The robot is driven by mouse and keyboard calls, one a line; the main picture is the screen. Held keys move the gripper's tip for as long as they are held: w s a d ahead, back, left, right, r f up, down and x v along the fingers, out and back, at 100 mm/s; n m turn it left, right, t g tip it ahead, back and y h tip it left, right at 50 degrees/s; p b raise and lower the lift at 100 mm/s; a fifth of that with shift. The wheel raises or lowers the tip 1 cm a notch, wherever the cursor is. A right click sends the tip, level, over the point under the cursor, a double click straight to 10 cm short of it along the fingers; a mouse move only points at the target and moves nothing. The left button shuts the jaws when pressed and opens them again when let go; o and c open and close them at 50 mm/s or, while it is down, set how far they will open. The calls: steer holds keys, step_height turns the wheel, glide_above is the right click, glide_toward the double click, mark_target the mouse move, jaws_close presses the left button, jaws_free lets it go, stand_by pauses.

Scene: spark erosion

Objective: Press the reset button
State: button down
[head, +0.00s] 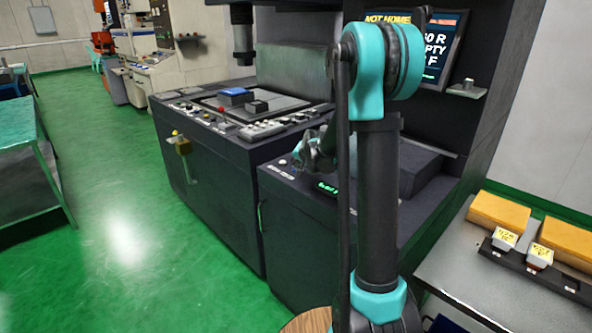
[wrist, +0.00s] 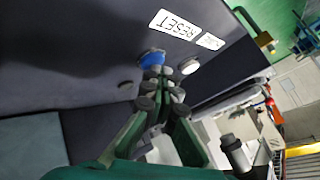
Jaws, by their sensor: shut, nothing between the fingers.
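The reset button is a round blue button (wrist: 152,57) on a dark panel, beside a white label reading RESET (wrist: 175,23) in the wrist view. My gripper (wrist: 162,72) is shut and empty, with its fingertips overlapping the lower edge of the blue button in the picture. I cannot tell whether they touch it or whether it is pressed in. In the head view my gripper (head: 299,158) is low over the front of the machine's dark panel, partly behind my arm. The blue button cannot be made out there.
A white button (wrist: 190,67) sits right of the blue one, near another label (wrist: 210,41). A dark button (wrist: 125,85) lies to its left. A control panel (head: 252,128) stands left of my gripper, and a grey bench (head: 450,270) with orange blocks is at right.

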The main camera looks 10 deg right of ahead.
steer(key=shift+r, duration=0.9)
steer(key=shift+r, duration=2.5)
steer(key=shift+s, duration=0.1)
